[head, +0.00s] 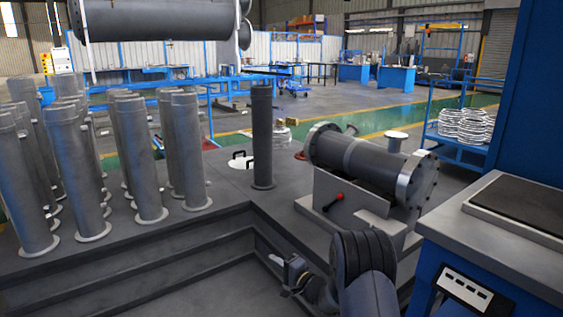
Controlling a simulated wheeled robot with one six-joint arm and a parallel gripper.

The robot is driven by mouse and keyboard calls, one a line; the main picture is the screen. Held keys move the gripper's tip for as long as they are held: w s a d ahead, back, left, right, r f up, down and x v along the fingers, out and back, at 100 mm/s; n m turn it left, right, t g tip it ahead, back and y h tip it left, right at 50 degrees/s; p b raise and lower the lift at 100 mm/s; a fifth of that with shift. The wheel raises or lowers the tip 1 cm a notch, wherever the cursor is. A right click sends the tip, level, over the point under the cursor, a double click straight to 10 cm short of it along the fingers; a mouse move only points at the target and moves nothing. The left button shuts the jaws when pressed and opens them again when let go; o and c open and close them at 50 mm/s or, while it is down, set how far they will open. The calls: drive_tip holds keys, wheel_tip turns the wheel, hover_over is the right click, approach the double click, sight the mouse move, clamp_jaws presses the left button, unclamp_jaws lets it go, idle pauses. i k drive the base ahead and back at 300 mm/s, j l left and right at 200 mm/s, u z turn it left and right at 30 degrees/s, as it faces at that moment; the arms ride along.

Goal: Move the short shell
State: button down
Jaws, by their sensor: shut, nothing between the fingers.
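The short shell (358,162) is a dark grey cylinder with a wide bolted flange at each end and small nozzles on top. It lies on its side, on or behind a grey plate stand (340,208) with a red knob, on the right part of the dark platform. My gripper (274,259) is low at the bottom centre, in front of the platform's stepped edge. It is small in view, shut and empty, and points left. It is apart from the shell, below and left of it. My dark arm hides part of the stand's lower front.
A dark upright cylinder (263,138) stands left of the shell. Several grey flanged pipes (185,150) stand at the left. A large cylinder (158,19) hangs above them. A blue cabinet (500,238) is close at the right. Bare platform (225,190) lies between pipes and dark cylinder.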

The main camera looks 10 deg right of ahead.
sight(262, 96)
drive_tip(key=i+j+z, duration=0.3)
drive_tip(key=i+j, duration=0.25)
drive_tip(key=i, duration=0.35)
drive_tip(key=i+j+z, duration=0.35)
drive_tip(key=i+j, duration=0.4)
drive_tip(key=i+j+z, duration=0.3)
drive_tip(key=i+j, duration=0.55)
drive_tip(key=j, duration=0.15)
